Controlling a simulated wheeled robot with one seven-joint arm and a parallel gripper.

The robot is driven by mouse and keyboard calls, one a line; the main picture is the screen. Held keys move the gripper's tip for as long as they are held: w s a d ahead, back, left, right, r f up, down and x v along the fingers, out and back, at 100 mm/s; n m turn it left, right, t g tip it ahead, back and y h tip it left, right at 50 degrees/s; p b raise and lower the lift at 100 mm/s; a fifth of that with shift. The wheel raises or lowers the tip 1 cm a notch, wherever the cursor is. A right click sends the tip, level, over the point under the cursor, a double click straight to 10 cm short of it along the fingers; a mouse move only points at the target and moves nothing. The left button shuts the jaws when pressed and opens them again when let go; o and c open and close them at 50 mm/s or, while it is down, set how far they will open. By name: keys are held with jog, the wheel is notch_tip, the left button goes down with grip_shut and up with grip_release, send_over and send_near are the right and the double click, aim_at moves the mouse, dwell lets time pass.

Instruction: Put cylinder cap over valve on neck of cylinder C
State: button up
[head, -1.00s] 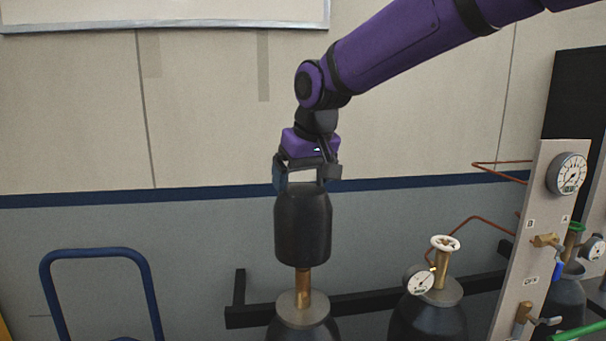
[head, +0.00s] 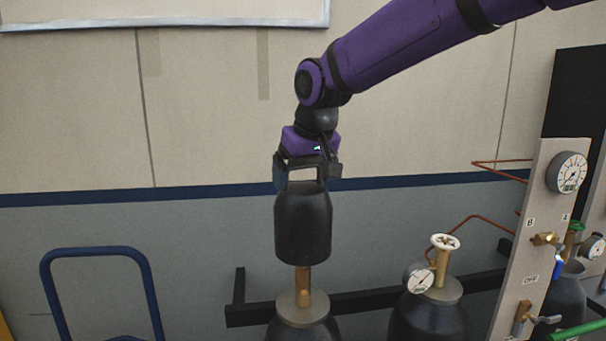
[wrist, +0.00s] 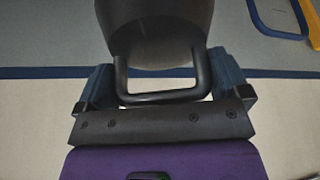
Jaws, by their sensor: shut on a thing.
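The cylinder cap (head: 303,228) is a dark, rounded, upright can shape with a handle on top. My gripper (head: 308,174) is shut on the cap's handle, seen between the fingers in the wrist view (wrist: 163,97). The cap hangs upright directly above the leftmost cylinder (head: 304,328). The brass valve (head: 303,287) on that cylinder's neck shows below the cap's lower rim. The valve's upper part is hidden behind or inside the cap; I cannot tell which. No letter is readable on this cylinder.
A second cylinder (head: 428,322) with a white handwheel (head: 445,242) and gauge (head: 419,278) stands to the right. A panel (head: 530,240) with gauge and valves stands further right. A black rail (head: 255,316) runs behind the cylinders. A blue trolley handle (head: 95,252) is at left.

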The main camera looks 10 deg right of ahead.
aim_at(303, 236)
jog(key=shift+f, duration=6.7)
dwell(0.5)
jog(key=o, duration=1.3)
